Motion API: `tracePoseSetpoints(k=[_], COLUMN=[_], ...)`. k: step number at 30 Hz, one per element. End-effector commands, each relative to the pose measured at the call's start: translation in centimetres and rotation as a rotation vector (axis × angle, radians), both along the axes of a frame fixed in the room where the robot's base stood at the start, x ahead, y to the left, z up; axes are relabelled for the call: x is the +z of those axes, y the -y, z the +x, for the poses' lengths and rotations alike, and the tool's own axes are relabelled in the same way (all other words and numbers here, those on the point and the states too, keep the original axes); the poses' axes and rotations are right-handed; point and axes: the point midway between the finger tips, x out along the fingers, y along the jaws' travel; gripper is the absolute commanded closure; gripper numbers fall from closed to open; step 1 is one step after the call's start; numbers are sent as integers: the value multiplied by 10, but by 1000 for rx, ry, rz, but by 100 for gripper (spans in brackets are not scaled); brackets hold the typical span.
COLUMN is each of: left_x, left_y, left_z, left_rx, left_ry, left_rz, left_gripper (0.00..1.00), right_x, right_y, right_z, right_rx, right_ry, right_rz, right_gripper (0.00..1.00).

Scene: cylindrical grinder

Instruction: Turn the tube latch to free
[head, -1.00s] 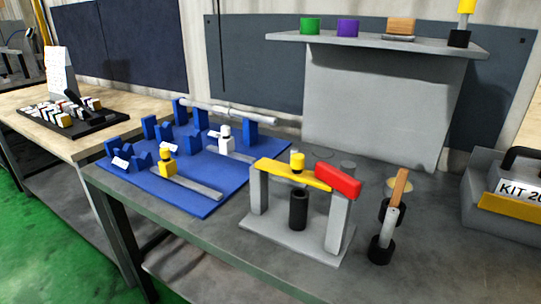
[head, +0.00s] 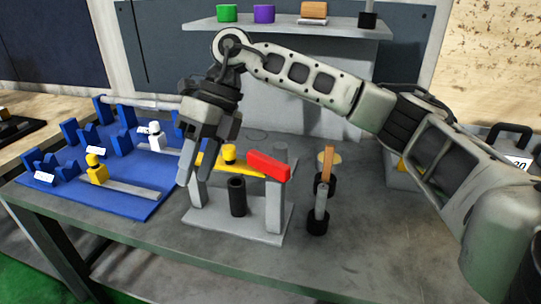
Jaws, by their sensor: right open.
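The latch stand is a grey base plate (head: 262,229) with two grey posts. A yellow bar (head: 246,169) with a yellow knob (head: 229,153) spans the post tops, and its red end (head: 268,165) lies over the right post. A dark upright tube (head: 237,196) stands between the posts under the bar. My right gripper (head: 195,172) is open and points down at the stand's left post, in front of the bar's left end, which it partly hides. I cannot tell whether it touches. My left gripper is not in view.
A blue fixture board (head: 140,206) lies on the left of the grey table. A wooden-handled tool (head: 324,190) stands right of the stand. A shelf (head: 290,28) with coloured pots is behind. My right arm crosses from the right, partly covering a KIT box (head: 515,160).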

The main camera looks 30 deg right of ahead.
Motion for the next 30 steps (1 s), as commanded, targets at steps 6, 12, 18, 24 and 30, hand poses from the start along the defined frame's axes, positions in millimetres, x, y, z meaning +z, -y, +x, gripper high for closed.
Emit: tracePoseSetpoints(k=[6, 12, 18, 24, 30], left_x=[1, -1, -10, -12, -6], left_y=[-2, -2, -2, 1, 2], left_z=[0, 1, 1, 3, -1], left_rx=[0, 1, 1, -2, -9], left_ry=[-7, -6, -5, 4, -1], left_rz=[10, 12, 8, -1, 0], left_gripper=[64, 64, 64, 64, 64], right_x=[77, 98, 68, 23, -14], right_y=[120, 155, 155, 155, 155], right_z=[16, 11, 10, 10, 10], right_rx=[-180, -254, -254, -252, -253], right_ry=[84, 85, 81, 80, 82], right_rz=[-425, -540, -543, -540, -542], right_gripper=[58, 58, 58, 58, 58])
